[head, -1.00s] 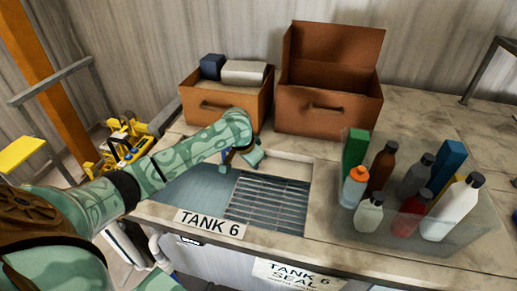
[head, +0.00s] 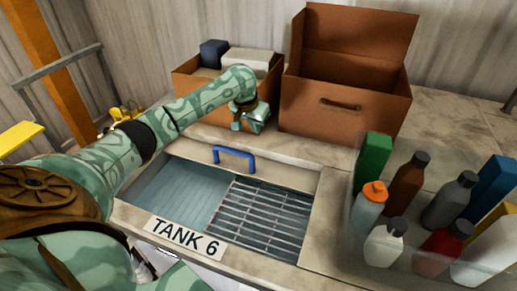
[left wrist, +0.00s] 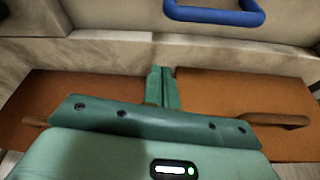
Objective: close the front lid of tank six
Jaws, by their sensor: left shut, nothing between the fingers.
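Tank six (head: 275,248) carries the sign "TANK 6" (head: 185,239) on its front edge. Its opening is uncovered, showing a blue-grey basin (head: 180,190) at left and a metal grate (head: 262,215) at right. A pale panel, seemingly the lid, lies behind the opening with a blue handle (head: 234,156) standing on it. The handle also shows at the top of the left wrist view (left wrist: 215,14). My left gripper (head: 247,124) is shut and empty, behind the handle and apart from it. Its fingers show together in the left wrist view (left wrist: 162,86). My right gripper is not in view.
A clear tray (head: 400,265) of several bottles and cartons stands at the right.

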